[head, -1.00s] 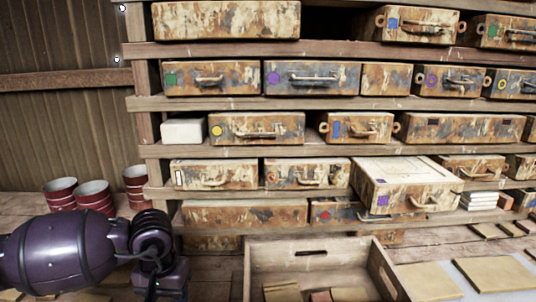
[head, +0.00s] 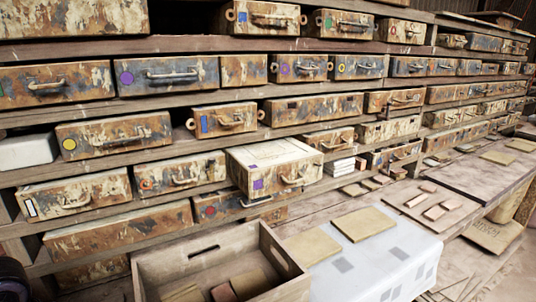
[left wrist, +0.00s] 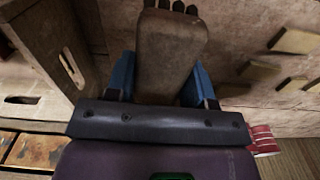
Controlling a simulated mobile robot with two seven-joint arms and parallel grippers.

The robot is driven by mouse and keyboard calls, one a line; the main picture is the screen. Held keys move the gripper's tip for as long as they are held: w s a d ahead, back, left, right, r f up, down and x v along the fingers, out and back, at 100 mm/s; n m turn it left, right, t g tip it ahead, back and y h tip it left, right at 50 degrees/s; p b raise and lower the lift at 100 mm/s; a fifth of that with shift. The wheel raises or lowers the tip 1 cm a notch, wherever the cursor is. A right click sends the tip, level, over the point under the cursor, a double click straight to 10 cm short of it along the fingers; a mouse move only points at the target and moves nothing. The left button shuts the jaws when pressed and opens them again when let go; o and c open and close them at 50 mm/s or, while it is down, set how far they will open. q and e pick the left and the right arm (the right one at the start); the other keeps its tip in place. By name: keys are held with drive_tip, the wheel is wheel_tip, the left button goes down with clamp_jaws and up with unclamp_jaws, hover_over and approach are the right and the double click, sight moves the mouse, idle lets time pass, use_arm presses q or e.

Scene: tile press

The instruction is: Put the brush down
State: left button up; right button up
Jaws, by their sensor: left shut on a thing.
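The brush (left wrist: 170,50) shows in the left wrist view as a worn brown block with dark bristle tufts at its top end. My left gripper (left wrist: 160,82) has its blue fingers shut on either side of the brush. A wooden surface lies beyond it; I cannot tell whether the brush touches it. In the head view the brush and the left gripper are out of frame, with only a dark bit of my arm at the lower left edge. My right gripper is in neither view.
An open wooden crate (head: 172,262) holding several pieces stands at the front; a slotted wooden wall (left wrist: 45,40) is left of the brush. Shelves of paint-worn drawers (head: 115,134) fill the back. Tan tiles (head: 364,223) lie on a white sheet (head: 392,262). A red-and-white cup (left wrist: 263,138) is at right.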

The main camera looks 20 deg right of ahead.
use_arm(q)
drive_tip(key=shift+w+f, duration=0.1)
drive_tip(key=shift+w, duration=0.05)
drive_tip(key=shift+n, duration=0.3)
drive_tip(key=w+r+b, duration=0.1)
drive_tip(key=w+a+r+b, duration=0.1)
drive_tip(key=w+b, duration=0.1)
drive_tip(key=w+r+b, duration=0.1)
drive_tip(key=shift+w+a+b, duration=0.3)
drive_tip(key=shift+w+b, duration=0.05)
drive_tip(key=shift+w, duration=0.05)
drive_tip(key=a+r+b, duration=0.2)
drive_tip(key=a+r, duration=0.1)
drive_tip(key=r, duration=0.3)
drive_tip(key=f, duration=0.9)
drive_tip(key=s+f, duration=0.1)
drive_tip(key=f, duration=0.4)
drive_tip(key=shift+a+f, duration=0.15)
drive_tip(key=shift+f, duration=0.8)
wheel_tip(320, 180, down, 3)
drive_tip(key=shift+f, duration=0.45)
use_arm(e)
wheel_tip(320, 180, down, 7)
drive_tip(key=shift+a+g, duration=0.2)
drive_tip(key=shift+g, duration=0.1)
